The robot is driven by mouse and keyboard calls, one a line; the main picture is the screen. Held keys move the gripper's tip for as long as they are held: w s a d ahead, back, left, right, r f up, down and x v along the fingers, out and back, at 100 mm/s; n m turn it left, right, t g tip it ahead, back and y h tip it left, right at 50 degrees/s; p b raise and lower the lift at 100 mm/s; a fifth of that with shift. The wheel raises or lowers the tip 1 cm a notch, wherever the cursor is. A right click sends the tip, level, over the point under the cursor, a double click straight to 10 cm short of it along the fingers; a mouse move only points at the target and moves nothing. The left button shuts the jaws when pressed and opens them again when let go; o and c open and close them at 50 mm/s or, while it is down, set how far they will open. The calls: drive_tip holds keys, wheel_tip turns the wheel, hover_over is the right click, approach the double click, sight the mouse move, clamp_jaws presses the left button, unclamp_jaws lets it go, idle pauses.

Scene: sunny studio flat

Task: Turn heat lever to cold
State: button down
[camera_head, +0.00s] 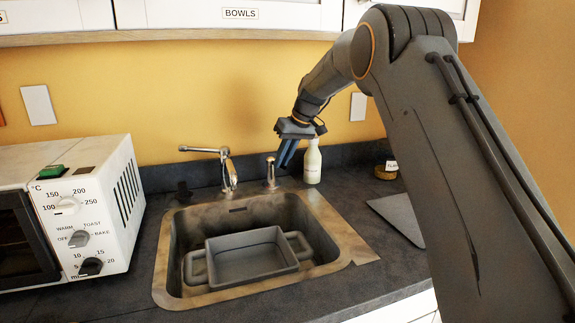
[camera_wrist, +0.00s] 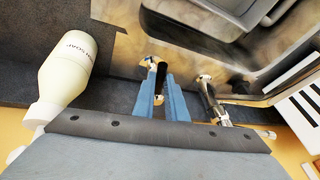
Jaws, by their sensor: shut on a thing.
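The heat lever (camera_head: 270,172) is a short metal post with a dark-topped handle on the sink's back rim, right of the chrome faucet (camera_head: 226,168). My gripper (camera_head: 284,163) reaches down to it from above and behind. In the wrist view the lever (camera_wrist: 152,63) shows between the two blue fingers of my gripper (camera_wrist: 162,90), which are shut on its upper part. The fingers hide part of the lever. I cannot tell its exact setting.
A white soap bottle (camera_head: 313,163) stands just right of my gripper. The sink (camera_head: 340,232) holds a grey two-handled dish (camera_head: 245,258). A white toaster oven (camera_head: 118,205) stands at left. A grey board (camera_head: 396,215) and small jar (camera_head: 384,172) lie at right.

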drive_tip(key=shift+w+d+n+g+b, duration=0.25)
drive_tip(key=shift+n+g+b, duration=0.1)
drive_tip(key=shift+n, duration=0.25)
drive_tip(key=c, duration=1.8)
unclamp_jaws()
drive_tip(key=shift+r, duration=0.1)
drive_tip(key=b+v, duration=0.1)
drive_tip(key=v, duration=0.6)
drive_tip(key=shift+d+r, duration=0.25)
drive_tip(key=shift+s, duration=0.15)
